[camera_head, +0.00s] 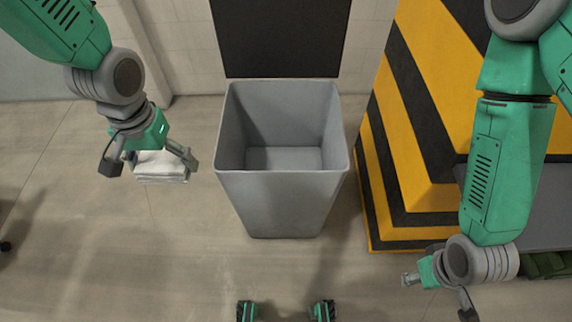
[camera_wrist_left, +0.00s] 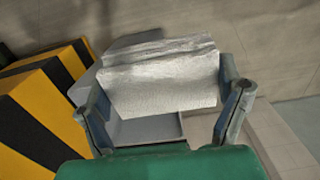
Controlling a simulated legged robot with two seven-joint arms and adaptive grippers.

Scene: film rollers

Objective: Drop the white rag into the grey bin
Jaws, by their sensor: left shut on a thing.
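The white rag (camera_head: 162,168) is a folded, layered cloth held between the two fingers of my left gripper (camera_head: 149,163). It also shows in the left wrist view (camera_wrist_left: 160,83), spanning the space between the fingers (camera_wrist_left: 165,108). The grey bin (camera_head: 283,188) stands upright in the middle of the head view, open at the top and empty inside as far as I see. My left gripper and the rag are to the left of the bin, apart from it in the picture. My right gripper (camera_head: 438,296) is at the lower right, its fingers spread and empty.
A dark panel (camera_head: 280,38) rises behind the bin. A yellow-and-black striped block (camera_head: 405,130) stands close to the bin's right side. A pale tiled wall (camera_head: 180,45) is at the back. The floor (camera_head: 120,240) left of the bin is clear.

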